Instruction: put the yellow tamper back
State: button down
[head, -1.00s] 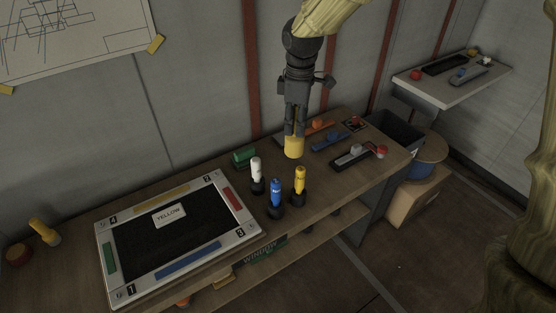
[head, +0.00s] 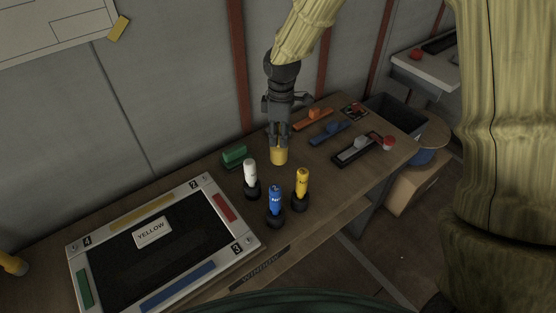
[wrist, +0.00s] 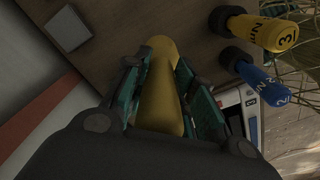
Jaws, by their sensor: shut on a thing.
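My gripper (head: 279,143) points down over the back middle of the bench and is shut on the yellow tamper (head: 279,157). In the head view only the tamper's lower yellow end shows below the fingers. In the wrist view the tamper (wrist: 160,95) lies between the two finger pads, its yellow body running away from the palm. I cannot tell whether its bottom touches the bench.
Just in front stand white (head: 250,174), blue (head: 275,200) and yellow (head: 302,184) marked handles in dark bases. A green block (head: 234,155) is left of the tamper. Sliders, including an orange one (head: 313,117), lie right. A framed board (head: 250,242) with a YELLOW card fills the left.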

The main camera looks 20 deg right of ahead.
aim_at(279, 153)
jog(key=shift+f+p, duration=0.95)
jog(key=shift+f, duration=2.9)
jog(key=shift+f, duration=0.15)
jog(key=c, duration=1.2)
grip_release()
jog(key=shift+s, duration=0.1)
notch_tip(279, 153, up, 12)
jog(key=b, duration=0.3)
jog(key=shift+d, duration=0.1)
